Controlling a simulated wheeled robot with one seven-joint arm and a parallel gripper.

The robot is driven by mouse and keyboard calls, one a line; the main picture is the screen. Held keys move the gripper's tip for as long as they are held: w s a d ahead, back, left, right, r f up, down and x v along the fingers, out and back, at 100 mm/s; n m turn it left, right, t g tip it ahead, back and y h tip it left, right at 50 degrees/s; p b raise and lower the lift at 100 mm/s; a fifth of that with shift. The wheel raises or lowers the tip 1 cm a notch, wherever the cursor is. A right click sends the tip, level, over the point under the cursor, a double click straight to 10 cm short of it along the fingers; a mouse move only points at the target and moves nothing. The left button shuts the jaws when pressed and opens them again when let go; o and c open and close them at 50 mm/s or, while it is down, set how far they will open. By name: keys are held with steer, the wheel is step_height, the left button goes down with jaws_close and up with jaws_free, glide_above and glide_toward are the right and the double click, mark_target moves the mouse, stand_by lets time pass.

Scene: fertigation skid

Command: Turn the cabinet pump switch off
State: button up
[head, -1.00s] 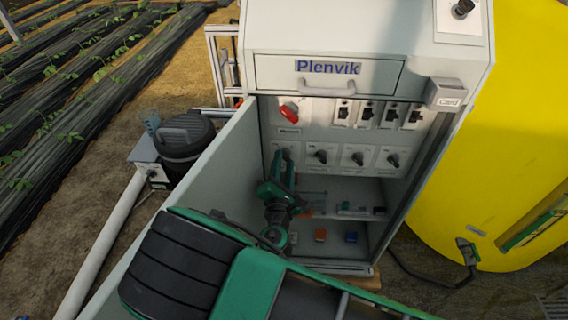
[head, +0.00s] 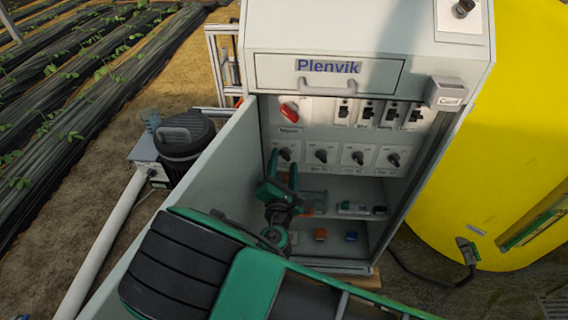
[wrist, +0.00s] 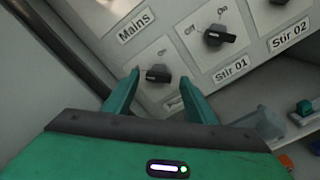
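A row of black rotary knobs is set in the cabinet's back panel. The leftmost knob (head: 285,154) sits below the Mains switch; in the wrist view this knob (wrist: 158,74) lies between my fingertips. Its name label is mostly hidden by a finger, so I cannot read whether it is the pump switch. The neighbouring knobs are labelled Stir 01 (wrist: 214,36) and Stir 02. My gripper (wrist: 159,80) is open with nothing held, its fingers spread on either side of the leftmost knob. In the head view my gripper (head: 282,167) appears just below that knob. Contact cannot be told.
The red Mains handle (head: 289,112) and several black breakers (head: 367,112) sit above the knobs. The open cabinet door (head: 200,180) stands close on the left. A shelf (head: 360,193) with small parts lies below right. A drawer (head: 328,76) is above.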

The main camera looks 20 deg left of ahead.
steer(key=shift+s, duration=0.1)
steer(key=v, duration=1)
steer(key=shift+s, duration=0.25)
